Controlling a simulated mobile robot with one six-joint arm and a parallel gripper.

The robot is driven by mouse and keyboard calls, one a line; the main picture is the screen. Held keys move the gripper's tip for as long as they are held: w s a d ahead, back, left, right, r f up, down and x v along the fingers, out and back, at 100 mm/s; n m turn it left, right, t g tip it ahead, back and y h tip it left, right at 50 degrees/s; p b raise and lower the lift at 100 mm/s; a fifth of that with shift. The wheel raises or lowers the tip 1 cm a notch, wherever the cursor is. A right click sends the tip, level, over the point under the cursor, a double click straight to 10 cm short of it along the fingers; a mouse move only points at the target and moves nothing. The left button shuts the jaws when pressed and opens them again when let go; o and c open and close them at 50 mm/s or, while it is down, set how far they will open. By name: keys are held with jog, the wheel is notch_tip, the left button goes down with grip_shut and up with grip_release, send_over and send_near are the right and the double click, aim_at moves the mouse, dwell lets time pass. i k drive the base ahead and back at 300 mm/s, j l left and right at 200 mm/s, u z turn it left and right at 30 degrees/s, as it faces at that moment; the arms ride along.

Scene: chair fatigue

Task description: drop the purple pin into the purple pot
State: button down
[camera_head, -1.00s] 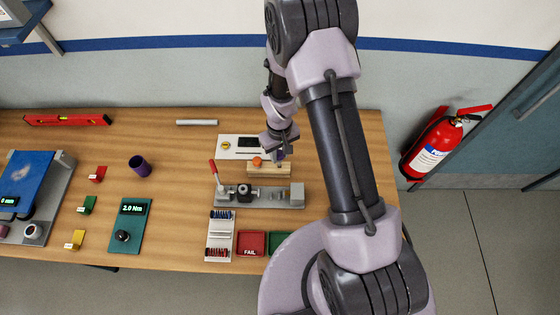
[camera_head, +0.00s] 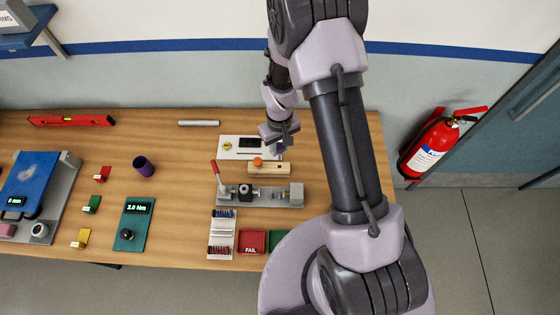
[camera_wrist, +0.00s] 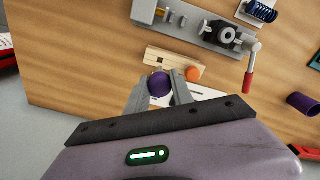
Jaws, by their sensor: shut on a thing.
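The purple pin (camera_wrist: 159,84) is held between the fingertips of my gripper (camera_wrist: 160,92) in the wrist view, with its round top showing. Under it in that view is a light wooden block (camera_wrist: 172,62), which also carries an orange pin (camera_wrist: 193,74). In the head view my gripper (camera_head: 279,150) is over the wooden block (camera_head: 269,170), and the held pin is hard to make out. The purple pot (camera_head: 143,166) stands upright and open on the table at the left of the head view. It shows at the right edge of the wrist view (camera_wrist: 303,103).
A grey fixture with a red-handled lever (camera_head: 217,171) stands in front of the block. A white tray (camera_head: 222,234) and a red FAIL bin (camera_head: 252,242) are nearer. Small coloured blocks and a teal meter (camera_head: 133,224) are around the pot. Table between pot and lever is clear.

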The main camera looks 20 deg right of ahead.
aim_at(149, 164)
jog(key=u, duration=1.3)
jog(key=i+j+z, duration=0.25)
jog(key=j+z, duration=0.25)
jog(key=i+j+z, duration=0.2)
jog(key=z, duration=0.3)
jog(key=j+z, duration=0.45)
jog(key=j, duration=0.15)
jog(key=j+z, duration=0.5)
jog(key=k+j+z, duration=0.1)
jog(key=j+z, duration=0.4)
jog(key=k+j+z, duration=0.2)
jog(key=j+z, duration=0.3)
jog(key=j, duration=0.1)
